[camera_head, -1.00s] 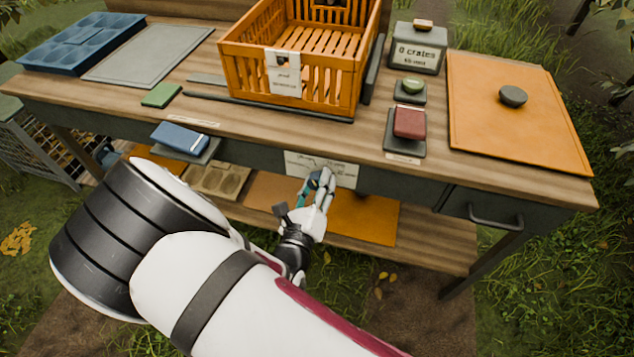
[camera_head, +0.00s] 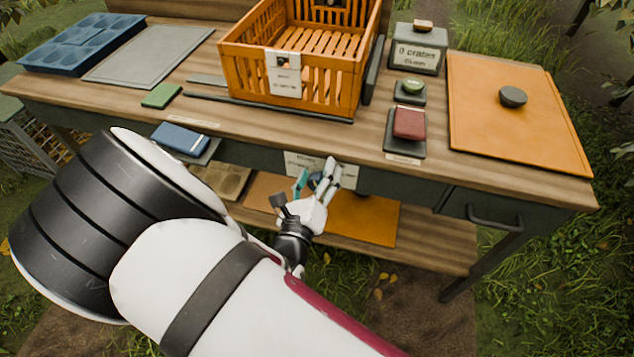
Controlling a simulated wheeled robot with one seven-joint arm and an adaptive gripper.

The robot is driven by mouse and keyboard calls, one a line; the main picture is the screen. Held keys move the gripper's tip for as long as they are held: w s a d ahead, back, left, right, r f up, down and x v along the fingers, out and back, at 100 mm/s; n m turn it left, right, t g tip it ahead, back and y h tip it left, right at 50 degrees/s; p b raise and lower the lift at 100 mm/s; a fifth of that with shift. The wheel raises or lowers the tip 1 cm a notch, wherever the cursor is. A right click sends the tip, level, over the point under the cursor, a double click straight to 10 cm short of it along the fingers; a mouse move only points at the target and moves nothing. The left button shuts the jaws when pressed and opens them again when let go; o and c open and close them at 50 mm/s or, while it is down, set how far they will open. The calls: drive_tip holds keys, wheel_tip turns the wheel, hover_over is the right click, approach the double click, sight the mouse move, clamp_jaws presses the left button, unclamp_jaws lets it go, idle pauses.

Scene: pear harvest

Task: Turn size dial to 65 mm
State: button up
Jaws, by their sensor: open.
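I cannot clearly make out the size dial. A pale paper label (camera_head: 348,176) with writing too small to read is on the bench's dark front rail, partly hidden by my gripper. My gripper (camera_head: 314,177) is open in front of this label, below the bench top's front edge. A teal piece (camera_head: 301,182) shows at its left fingers; I cannot tell whether it belongs to the gripper or the rail. No held object is visible. I cannot tell whether the fingers touch anything.
The bench top carries an orange slatted crate (camera_head: 350,90), a red block on a dark base (camera_head: 409,123), a green button (camera_head: 412,86) and an orange board (camera_head: 520,125). A blue block (camera_head: 180,138) sits at the front left. A drawer handle (camera_head: 495,220) projects at right.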

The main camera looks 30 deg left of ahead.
sight(317, 179)
drive_tip(key=shift+r, duration=3.2)
